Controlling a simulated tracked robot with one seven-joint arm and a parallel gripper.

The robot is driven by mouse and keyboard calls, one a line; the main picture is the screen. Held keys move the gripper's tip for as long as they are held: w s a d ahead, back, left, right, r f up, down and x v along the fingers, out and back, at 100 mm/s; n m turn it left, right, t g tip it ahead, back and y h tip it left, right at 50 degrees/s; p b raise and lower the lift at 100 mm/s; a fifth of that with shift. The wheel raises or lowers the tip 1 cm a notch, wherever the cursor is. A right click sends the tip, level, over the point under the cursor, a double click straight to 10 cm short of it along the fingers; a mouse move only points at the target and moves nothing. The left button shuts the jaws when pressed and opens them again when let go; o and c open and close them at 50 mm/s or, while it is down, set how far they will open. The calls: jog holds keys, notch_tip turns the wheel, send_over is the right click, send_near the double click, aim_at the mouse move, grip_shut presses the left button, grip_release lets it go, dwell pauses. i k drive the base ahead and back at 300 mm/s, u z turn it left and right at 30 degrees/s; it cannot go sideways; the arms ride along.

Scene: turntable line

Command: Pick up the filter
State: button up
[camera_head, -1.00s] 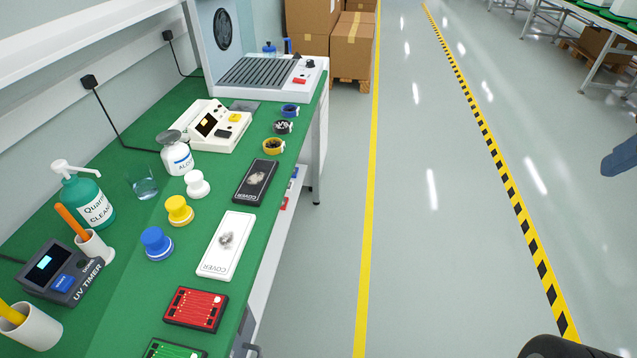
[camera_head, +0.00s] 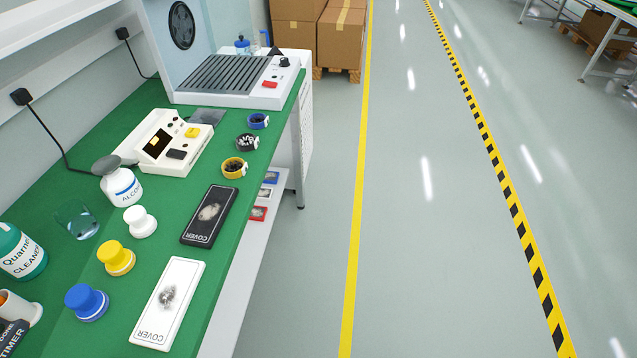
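No object is marked as a filter, so I cannot tell which one it is. A flat dark grey square piece (camera_head: 207,116) lies on the green bench top (camera_head: 225,160), between the cream device (camera_head: 165,143) and the white fume unit (camera_head: 225,80) with its dark slatted grille. It may be the filter. The cream device partly covers its near edge. My gripper is not in view.
Black (camera_head: 195,230) and white (camera_head: 158,325) covers lie nearer. An alcohol bottle (camera_head: 122,188) stands left. The floor (camera_head: 420,220) to the right is clear.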

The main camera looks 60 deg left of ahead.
aim_at(257, 214)
jog(key=u, duration=0.25)
jog(key=i, duration=2.85)
jog(key=u, duration=2.6)
jog(key=i, duration=0.15)
jog(key=u, duration=1.2)
